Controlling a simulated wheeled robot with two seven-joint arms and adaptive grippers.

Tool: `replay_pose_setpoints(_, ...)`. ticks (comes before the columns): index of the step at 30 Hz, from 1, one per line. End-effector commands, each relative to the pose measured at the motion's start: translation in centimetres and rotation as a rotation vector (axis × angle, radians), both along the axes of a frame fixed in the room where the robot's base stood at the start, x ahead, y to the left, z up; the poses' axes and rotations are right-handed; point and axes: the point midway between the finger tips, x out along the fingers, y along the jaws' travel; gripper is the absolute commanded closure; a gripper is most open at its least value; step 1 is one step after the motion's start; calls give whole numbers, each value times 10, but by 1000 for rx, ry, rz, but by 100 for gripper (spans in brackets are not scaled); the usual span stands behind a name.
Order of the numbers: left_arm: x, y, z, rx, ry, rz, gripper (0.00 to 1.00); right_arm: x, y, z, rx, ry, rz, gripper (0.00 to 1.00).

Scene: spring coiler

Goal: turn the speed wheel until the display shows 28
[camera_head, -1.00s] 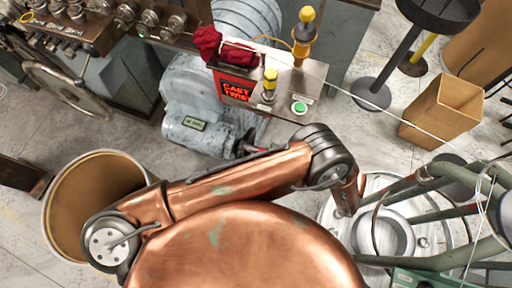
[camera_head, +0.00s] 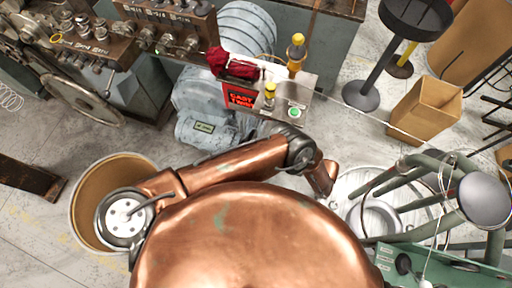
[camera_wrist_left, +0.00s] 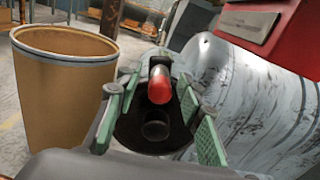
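The small green-lit display (camera_head: 204,127) is on the blue-grey motor housing (camera_head: 200,95) in the head view; its digits are too small to read. In the wrist view, a dark round part (camera_wrist_left: 150,130) with a red-tipped handle (camera_wrist_left: 160,85), apparently the speed wheel, lies ahead between my left fingers. My left gripper (camera_wrist_left: 157,118) is open, with green-padded fingers on both sides of the handle. I cannot tell whether they touch it. In the head view my copper arm hides the wheel and most of the gripper. My right gripper is in neither view.
A control box (camera_head: 285,90) with a green button, yellow-topped controls and a red cloth stands above the motor. A brown drum (camera_head: 85,205) is at left; it also shows in the wrist view (camera_wrist_left: 65,90). A cardboard box (camera_head: 425,108) and green-framed stand (camera_head: 425,170) are at right.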

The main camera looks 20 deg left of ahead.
Motion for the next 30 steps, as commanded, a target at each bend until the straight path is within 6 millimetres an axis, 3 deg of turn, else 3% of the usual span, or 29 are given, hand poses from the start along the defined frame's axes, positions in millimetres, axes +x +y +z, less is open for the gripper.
replay_pose_setpoints(6, 1, 18, 2, 1, 1, 3, 65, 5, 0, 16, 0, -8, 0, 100)
replay_pose_setpoints(17, 1, 21, 0, 1, -1, 1, 65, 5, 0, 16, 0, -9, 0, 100)
replay_pose_setpoints(30, 1, 21, 0, 1, -1, 1, 94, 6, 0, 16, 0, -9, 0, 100)
